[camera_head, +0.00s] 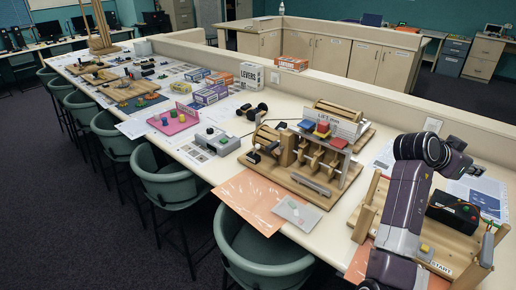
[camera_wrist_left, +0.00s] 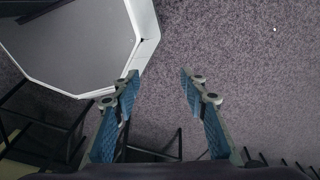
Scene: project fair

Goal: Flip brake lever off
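A wooden device base (camera_head: 455,248) marked START lies on the counter at the right in the head view. A grey upright handle (camera_head: 487,248) stands at its right end; it may be the brake lever, but I cannot tell its position. A black box (camera_head: 453,212) with small coloured buttons sits on the base. My right gripper (camera_head: 470,168) is beyond the black box, at the end of my purple arm; its fingers are too small to read. My arm hides part of the base. My left gripper (camera_wrist_left: 158,85) is open and empty above carpet in the left wrist view.
A wooden machine (camera_head: 315,160) with a LIFT sign, levers and coloured blocks stands left of my right arm. Orange sheets (camera_head: 255,200) and small boxes (camera_head: 251,76) lie along the counter. Green chairs (camera_head: 176,185) line its left side. A low partition (camera_head: 395,98) runs behind.

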